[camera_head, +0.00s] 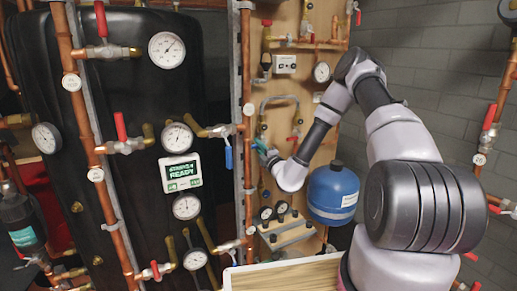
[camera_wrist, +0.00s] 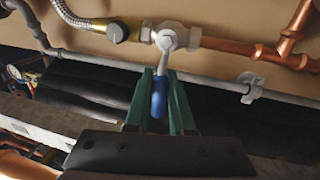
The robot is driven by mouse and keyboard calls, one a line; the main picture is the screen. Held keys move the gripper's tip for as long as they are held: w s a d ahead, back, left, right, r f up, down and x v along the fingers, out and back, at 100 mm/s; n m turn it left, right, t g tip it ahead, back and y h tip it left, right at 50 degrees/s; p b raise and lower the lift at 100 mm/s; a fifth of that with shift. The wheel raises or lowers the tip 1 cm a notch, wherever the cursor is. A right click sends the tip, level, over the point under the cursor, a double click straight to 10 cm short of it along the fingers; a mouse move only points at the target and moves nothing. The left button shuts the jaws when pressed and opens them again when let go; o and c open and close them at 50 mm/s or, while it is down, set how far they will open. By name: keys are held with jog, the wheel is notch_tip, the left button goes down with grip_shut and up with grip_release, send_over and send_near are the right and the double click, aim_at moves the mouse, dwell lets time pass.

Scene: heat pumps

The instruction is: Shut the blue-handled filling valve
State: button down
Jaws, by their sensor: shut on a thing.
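The filling valve (camera_wrist: 172,40) sits in the wrist view between a brass fitting with a braided hose on its left and a copper pipe on its right. Its blue handle (camera_wrist: 158,98) hangs from the valve and lies roughly across the pipe line in this view. My gripper (camera_wrist: 161,76) has its two green fingers on either side of the blue handle, shut on it. In the head view my gripper (camera_head: 263,149) is at the wooden board, left of my wrist; the handle is too small and hidden to make out there.
A grey conduit (camera_wrist: 215,82) with a clip runs behind the fingers. Another blue lever (camera_head: 228,156) hangs beside the copper pipe on the left. A blue expansion vessel (camera_head: 333,192) stands below my forearm. Gauges and red-handled valves (camera_head: 121,128) fill the left side.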

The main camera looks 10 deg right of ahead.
jog(key=shift+r+m, duration=0.1)
jog(key=shift+m, duration=0.2)
jog(key=c, duration=0.8)
grip_release()
jog(key=v, duration=1.1)
jog(key=shift+a, duration=0.1)
